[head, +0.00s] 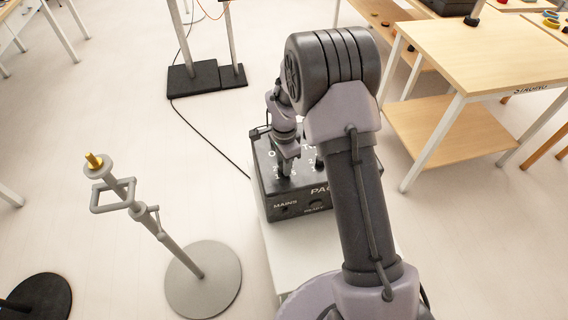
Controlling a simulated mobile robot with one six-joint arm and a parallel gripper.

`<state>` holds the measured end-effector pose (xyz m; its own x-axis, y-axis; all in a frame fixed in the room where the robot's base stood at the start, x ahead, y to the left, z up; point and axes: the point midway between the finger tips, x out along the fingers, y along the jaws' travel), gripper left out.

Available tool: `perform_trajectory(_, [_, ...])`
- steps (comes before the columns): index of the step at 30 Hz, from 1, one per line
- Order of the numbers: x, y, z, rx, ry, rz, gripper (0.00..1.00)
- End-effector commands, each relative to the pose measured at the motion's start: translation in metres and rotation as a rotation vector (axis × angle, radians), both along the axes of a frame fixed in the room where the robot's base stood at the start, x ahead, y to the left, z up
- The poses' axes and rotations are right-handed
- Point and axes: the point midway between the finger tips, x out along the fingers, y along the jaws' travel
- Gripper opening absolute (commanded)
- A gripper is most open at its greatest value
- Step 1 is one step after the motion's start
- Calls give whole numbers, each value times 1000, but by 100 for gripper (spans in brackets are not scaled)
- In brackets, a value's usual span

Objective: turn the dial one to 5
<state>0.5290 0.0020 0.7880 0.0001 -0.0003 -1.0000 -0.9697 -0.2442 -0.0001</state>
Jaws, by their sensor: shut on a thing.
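A black control box (270,204) with white lettering stands on a pale surface, partly behind my arm. Its front reads "MAINS" and the start of another word; its top carries white numerals. My gripper (287,170) points down onto the left part of the box top, shut on dial one. The fingers and wrist cover that dial, so its pointer and setting cannot be read. A second dark knob (320,164) shows just right of the gripper, partly hidden by my arm.
A grey stand with a round base (203,281) and brass tip stands to the left. A black cable (208,136) runs over the floor to the box. Wooden tables (478,52) stand at the right, and black post bases (194,79) behind. Floor between is clear.

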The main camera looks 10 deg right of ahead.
Motion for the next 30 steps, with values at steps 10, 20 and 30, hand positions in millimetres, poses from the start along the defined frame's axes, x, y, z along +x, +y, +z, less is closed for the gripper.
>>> perform_trajectory(10, [1, 0, 1, 0, -1, -2, 32])
perform_trajectory(20, [0, 0, 0, 0, 0, -1, 50])
perform_trajectory(30, [1, 0, 73, 0, -4, -1, 50])
